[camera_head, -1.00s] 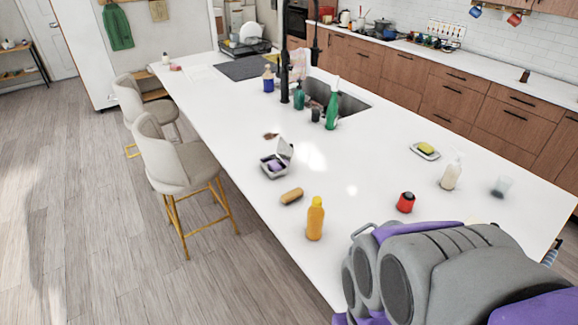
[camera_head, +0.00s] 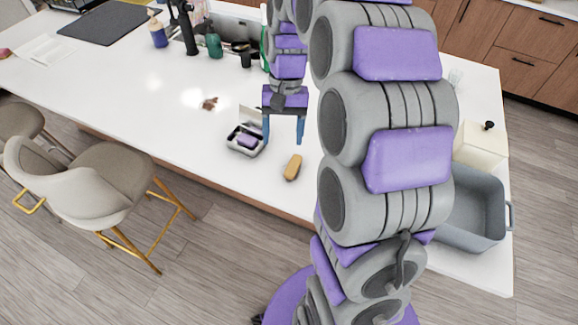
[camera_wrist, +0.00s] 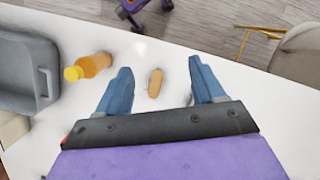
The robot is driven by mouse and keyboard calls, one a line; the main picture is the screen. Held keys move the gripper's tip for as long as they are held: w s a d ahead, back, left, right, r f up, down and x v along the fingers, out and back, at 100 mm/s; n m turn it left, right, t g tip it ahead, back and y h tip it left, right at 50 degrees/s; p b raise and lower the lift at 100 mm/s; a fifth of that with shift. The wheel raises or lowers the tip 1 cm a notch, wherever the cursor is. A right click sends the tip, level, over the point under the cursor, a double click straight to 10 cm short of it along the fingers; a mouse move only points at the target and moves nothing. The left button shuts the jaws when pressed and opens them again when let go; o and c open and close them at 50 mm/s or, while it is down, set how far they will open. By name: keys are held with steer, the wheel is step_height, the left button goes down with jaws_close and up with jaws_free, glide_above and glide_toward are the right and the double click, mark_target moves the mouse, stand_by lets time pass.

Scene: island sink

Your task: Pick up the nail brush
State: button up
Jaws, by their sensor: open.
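The nail brush looks like a small tan oblong block (camera_head: 292,168) lying on the white island counter near its front edge. It also shows in the wrist view (camera_wrist: 155,83). My gripper (camera_head: 284,137) is open and empty, with its two blue fingers pointing down. In the head view the fingers are a little above and beyond the brush. In the wrist view the brush appears between the two fingers (camera_wrist: 160,70), apart from both. The brush's bristles cannot be made out.
An open box with a purple item (camera_head: 246,141) stands left of the brush. The bin also shows at right in the head view (camera_head: 472,215). My arm hides much of the counter.

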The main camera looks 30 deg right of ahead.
steer(key=m+y, duration=0.1)
steer(key=m, duration=0.1)
glide_above(293, 164)
step_height(293, 164, down, 4)
steer(key=w+d+f+m, duration=0.3)
steer(key=w+d+f, duration=0.1)
steer(key=f, duration=0.1)
steer(key=shift+y, duration=0.3)
steer(key=x, duration=0.3)
steer(key=d+b+x, duration=0.1)
steer(key=x, duration=0.6)
steer(key=shift+s+f, duration=0.15)
steer(key=shift+f, duration=0.4)
steer(key=shift+s+a+f, duration=0.1)
steer(key=shift+a+f, duration=0.15)
steer(key=shift+f, duration=0.2)
steer(key=b+x, duration=0.1)
steer(key=x, duration=0.1)
steer(key=d+x, duration=0.1)
steer(key=x, duration=0.1)
steer(key=shift+a+f+b, duration=0.1)
steer(key=shift+f+b, duration=0.25)
steer(key=shift+f, duration=0.05)
steer(key=shift+a+f, duration=0.25)
steer(key=shift+f, duration=0.05)
steer(key=shift+a, duration=0.1)
steer(key=shift+r, duration=0.1)
steer(key=shift+c, duration=0.3)
